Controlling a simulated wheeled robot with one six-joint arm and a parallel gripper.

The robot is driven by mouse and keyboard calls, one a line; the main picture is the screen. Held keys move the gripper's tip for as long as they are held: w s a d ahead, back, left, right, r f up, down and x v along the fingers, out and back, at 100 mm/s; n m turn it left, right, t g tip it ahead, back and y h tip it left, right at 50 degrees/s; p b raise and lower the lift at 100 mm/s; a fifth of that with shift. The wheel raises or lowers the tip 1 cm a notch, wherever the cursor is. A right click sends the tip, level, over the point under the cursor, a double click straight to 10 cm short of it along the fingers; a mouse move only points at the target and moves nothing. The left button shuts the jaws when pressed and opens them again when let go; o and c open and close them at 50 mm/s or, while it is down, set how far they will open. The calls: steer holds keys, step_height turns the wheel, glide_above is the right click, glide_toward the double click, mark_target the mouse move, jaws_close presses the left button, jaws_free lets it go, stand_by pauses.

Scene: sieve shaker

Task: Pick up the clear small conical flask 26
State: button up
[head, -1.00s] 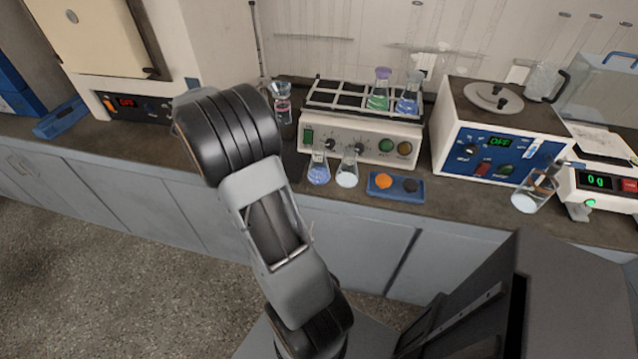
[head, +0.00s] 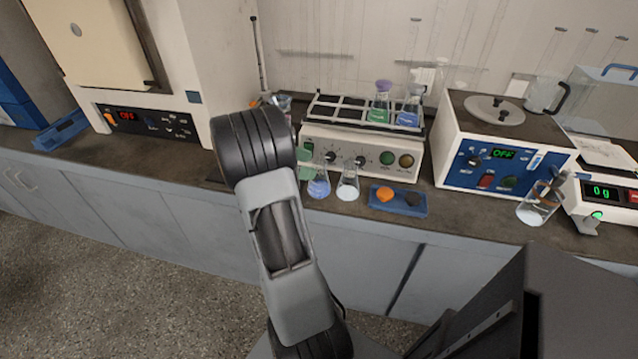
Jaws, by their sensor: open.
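Two small conical flasks stand on the bench in front of the shaker. One (head: 348,187) looks clear with a whitish content low down; the other (head: 319,187) holds blue liquid. A further glass vessel (head: 284,103) stands left of the shaker, partly hidden behind my arm. No number is readable, so I cannot tell which is flask 26. My arm rises in the lower middle of the head view, its upper bend just left of the blue flask in the picture. My gripper is not visible; the arm hides that area.
The shaker (head: 352,158) carries a green flask with a purple stopper (head: 380,108) and a blue flask (head: 409,112). A blue tray (head: 398,207) with an orange and a dark piece lies near the bench edge.

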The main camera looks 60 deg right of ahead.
mark_target(319, 177)
steer(key=shift+x, duration=2.15)
steer(key=shift+r, duration=0.1)
steer(key=shift+c, duration=0.4)
steer(key=shift+a, duration=0.1)
jaws_close()
steer(key=shift+r, duration=0.1)
